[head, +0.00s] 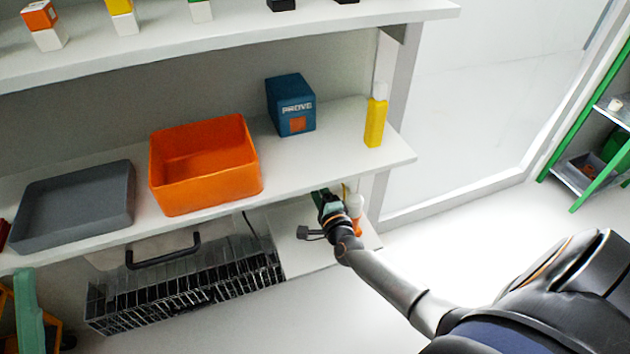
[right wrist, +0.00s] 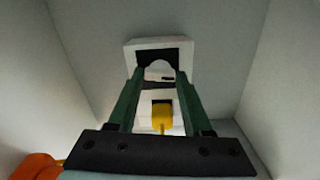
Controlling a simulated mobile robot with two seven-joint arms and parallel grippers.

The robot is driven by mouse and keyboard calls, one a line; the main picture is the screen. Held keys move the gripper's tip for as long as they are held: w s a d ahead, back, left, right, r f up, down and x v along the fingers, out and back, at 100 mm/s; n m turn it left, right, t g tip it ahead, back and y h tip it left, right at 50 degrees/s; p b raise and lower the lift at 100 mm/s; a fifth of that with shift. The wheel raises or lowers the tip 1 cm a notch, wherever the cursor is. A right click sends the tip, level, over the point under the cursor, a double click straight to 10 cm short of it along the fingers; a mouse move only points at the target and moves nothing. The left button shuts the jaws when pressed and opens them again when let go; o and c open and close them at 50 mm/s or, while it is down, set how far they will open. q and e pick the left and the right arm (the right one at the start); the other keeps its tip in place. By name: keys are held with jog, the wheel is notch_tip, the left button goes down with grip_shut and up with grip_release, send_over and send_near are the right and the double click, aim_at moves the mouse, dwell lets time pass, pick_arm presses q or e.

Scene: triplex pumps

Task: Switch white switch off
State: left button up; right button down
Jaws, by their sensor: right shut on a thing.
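In the right wrist view, a white switch box (right wrist: 131,60) with a dark panel is fixed to the grey wall. My right gripper (right wrist: 160,72) has its two green fingers up against this box, shut on the white switch at its dark panel. The fingertips cover much of the switch, so I cannot tell its position. Below it, between the fingers, is a second white plate with a yellow switch (right wrist: 162,117). In the head view, my right gripper (head: 328,203) is under the edge of the middle shelf, and the switch is hidden there. My left gripper is not in view.
The middle shelf (head: 345,150) above my gripper holds a grey tray (head: 75,240), an orange bin (head: 207,200), a blue box (head: 291,104) and a yellow bottle (head: 376,120). A wire rack (head: 190,285) stands left of my gripper.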

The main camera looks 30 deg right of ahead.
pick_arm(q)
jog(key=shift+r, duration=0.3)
pick_arm(e)
jog(key=shift+n, duration=0.9)
jog(key=shift+c, duration=1.6)
grip_release()
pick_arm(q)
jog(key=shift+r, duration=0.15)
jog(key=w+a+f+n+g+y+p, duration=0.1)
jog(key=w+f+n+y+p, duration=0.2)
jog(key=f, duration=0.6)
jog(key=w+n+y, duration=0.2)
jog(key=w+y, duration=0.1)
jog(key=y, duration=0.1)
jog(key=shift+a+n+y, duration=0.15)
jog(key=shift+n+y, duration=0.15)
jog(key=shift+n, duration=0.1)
pick_arm(e)
jog(key=v, duration=1.2)
jog(key=shift+s, duration=0.35)
